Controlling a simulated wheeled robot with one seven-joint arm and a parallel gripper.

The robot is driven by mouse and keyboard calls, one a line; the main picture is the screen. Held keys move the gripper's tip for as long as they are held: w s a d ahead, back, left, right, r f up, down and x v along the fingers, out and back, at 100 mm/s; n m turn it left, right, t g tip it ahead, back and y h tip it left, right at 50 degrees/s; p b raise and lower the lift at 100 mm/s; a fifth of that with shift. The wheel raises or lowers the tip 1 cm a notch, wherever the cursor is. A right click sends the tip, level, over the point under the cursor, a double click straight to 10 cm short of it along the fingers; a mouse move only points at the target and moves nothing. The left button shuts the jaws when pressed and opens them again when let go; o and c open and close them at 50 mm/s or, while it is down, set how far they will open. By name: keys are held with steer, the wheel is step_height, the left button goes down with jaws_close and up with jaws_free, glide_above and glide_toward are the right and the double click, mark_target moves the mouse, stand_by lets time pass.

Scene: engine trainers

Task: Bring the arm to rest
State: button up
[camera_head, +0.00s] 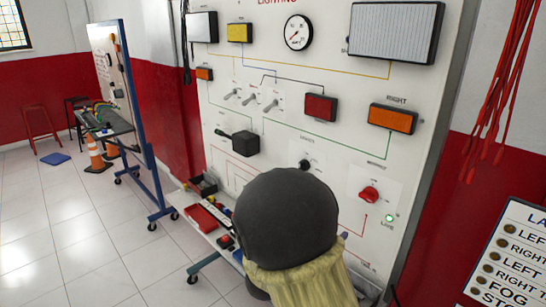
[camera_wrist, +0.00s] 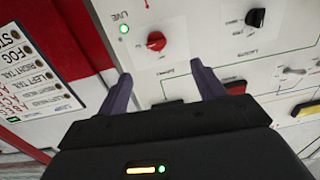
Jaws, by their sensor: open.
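My gripper (camera_wrist: 163,92) shows in the wrist view with its two dark fingers spread apart and nothing between them. It points at the white lighting panel (camera_wrist: 185,20). A red rotary knob (camera_wrist: 156,41) and a lit green lamp (camera_wrist: 124,29) are on the panel beyond the fingertips. In the head view my arm's dark rounded joint and tan sleeve cover the lower middle of the panel, and the gripper is hidden there. The red knob (camera_head: 369,193) and the green lamp (camera_head: 389,218) show just right of my arm.
A shelf with a red box (camera_head: 203,218) and small parts runs along the panel's foot. A label board (camera_head: 511,262) stands at the right, below hanging red cables (camera_head: 503,85). A wheeled stand (camera_head: 137,110) and orange cones (camera_head: 96,157) are at the left.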

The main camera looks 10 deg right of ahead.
steer(key=s+a+f+n+g+y+p, duration=0.2)
steer(key=a+f+n+y+p, duration=0.25)
steer(key=y, duration=0.75)
steer(key=s+d+f+n+g+y, duration=0.1)
steer(key=s+n+g, duration=0.4)
steer(key=s, duration=0.9)
steer(key=shift+s+d+n+g, duration=0.15)
steer(key=shift+s+n+g, duration=0.15)
steer(key=shift+g, duration=0.6)
